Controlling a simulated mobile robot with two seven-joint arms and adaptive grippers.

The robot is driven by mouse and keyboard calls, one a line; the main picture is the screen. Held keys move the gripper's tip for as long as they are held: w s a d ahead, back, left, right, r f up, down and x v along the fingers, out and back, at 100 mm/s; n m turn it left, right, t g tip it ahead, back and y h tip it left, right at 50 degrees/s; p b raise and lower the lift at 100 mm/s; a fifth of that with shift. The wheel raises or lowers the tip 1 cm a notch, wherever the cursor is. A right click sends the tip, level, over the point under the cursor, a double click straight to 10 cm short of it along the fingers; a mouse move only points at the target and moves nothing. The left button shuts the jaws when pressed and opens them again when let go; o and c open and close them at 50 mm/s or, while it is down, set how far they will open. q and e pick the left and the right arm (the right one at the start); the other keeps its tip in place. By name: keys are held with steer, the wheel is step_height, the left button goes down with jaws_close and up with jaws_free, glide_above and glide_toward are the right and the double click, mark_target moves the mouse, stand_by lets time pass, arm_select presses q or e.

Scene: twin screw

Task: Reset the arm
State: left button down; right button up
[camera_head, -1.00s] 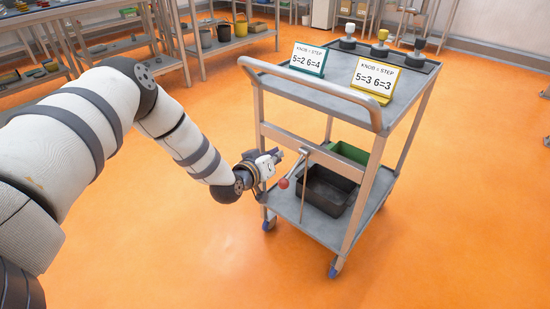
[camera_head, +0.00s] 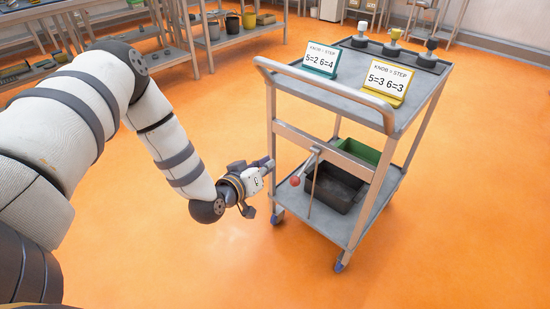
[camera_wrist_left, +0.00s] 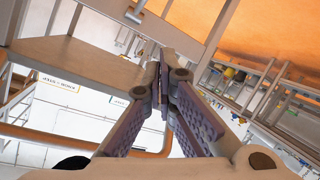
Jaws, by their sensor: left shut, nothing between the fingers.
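My left arm comes in from the left in the head view. Its gripper (camera_head: 268,162) is shut and empty, beside the near-left leg of the grey cart (camera_head: 350,98). It is below the level of the cart's top. In the left wrist view the fingers (camera_wrist_left: 161,62) meet at their tips with nothing between them. A thin rod with a red ball (camera_head: 295,181) is at the cart's near side, to the right of the gripper and apart from it. My right gripper is not in view.
The cart top carries a teal-framed sign (camera_head: 321,60), a yellow-framed sign (camera_head: 389,83) and a strip with knobs (camera_head: 428,58). A black bin (camera_head: 335,190) and a green bin (camera_head: 358,150) sit on the lower shelf. The orange floor (camera_head: 190,265) in front is clear.

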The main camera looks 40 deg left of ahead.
arm_select(q)
steer(key=s+d+f+m+g+h+p, duration=0.1)
steer(key=s+d+f+g, duration=0.2)
steer(key=s+d, duration=0.3)
steer(key=s+d+f+m+g+h+p, duration=0.1)
steer(key=s+d+f+m+g, duration=0.2)
steer(key=s, duration=0.5)
steer(key=s+d+f+g+h, duration=0.1)
steer(key=s+d+f+g, duration=0.35)
steer(key=s, duration=0.25)
steer(key=s+r+m+g+y+p, duration=0.1)
steer(key=s+g, duration=0.5)
steer(key=s, duration=1.6)
step_height(320, 180, up, 2)
steer(key=shift+s+a+r+m+p, duration=0.1)
steer(key=shift+s+a+m+p, duration=0.15)
steer(key=shift+m, duration=0.45)
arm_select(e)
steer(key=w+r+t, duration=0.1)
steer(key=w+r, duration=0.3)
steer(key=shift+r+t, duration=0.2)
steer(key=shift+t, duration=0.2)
